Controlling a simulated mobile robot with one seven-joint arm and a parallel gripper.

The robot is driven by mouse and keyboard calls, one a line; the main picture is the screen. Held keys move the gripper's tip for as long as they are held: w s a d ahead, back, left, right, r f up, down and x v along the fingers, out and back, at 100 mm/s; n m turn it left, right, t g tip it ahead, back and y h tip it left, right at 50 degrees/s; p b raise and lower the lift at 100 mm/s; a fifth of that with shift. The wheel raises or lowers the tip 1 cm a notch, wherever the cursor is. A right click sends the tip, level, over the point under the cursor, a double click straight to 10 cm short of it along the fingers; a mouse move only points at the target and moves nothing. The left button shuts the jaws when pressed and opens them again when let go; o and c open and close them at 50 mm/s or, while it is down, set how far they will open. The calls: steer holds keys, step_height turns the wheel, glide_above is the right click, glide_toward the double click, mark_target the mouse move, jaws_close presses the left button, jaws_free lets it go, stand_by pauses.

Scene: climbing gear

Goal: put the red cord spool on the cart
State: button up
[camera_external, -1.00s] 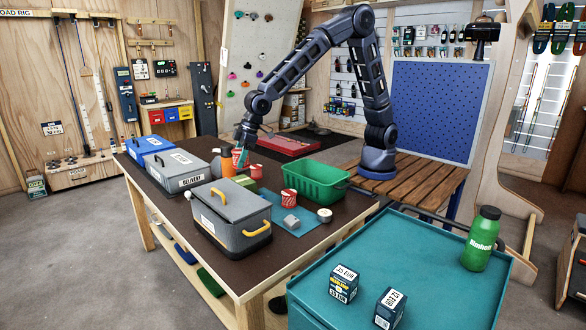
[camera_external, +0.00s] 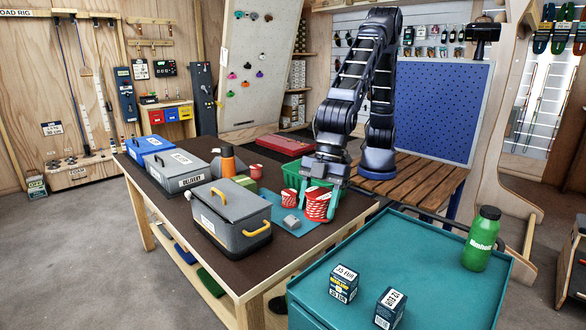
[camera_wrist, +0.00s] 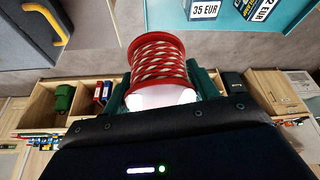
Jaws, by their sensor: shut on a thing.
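A red cord spool (camera_external: 317,207) with pale cord windings is held between the teal fingers of my gripper (camera_external: 319,196). In the wrist view the spool (camera_wrist: 160,62) stands out between the fingers, with floor behind it. The gripper is shut on it, above the near right part of the brown table. The teal cart (camera_external: 430,262) stands to the right and nearer the camera, apart from the spool. Its top also shows in the wrist view (camera_wrist: 284,22).
Two boxes (camera_external: 343,284) (camera_external: 389,308) and a green bottle (camera_external: 482,238) stand on the cart; its middle is clear.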

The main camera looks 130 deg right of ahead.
steer(key=s+a+n+y, duration=0.1)
steer(key=s+a+n, duration=0.3)
steer(key=a, duration=1.5)
steer(key=n+g, duration=0.1)
glide_above(462, 321)
steer(key=s, duration=0.1)
steer(key=shift+y, duration=0.5)
steer(key=f, duration=1.9)
steer(key=shift+d, duration=0.4)
steer(key=shift+f, duration=0.15)
steer(key=o, duration=1)
steer(key=v, duration=1.2)
steer(key=shift+r, duration=0.2)
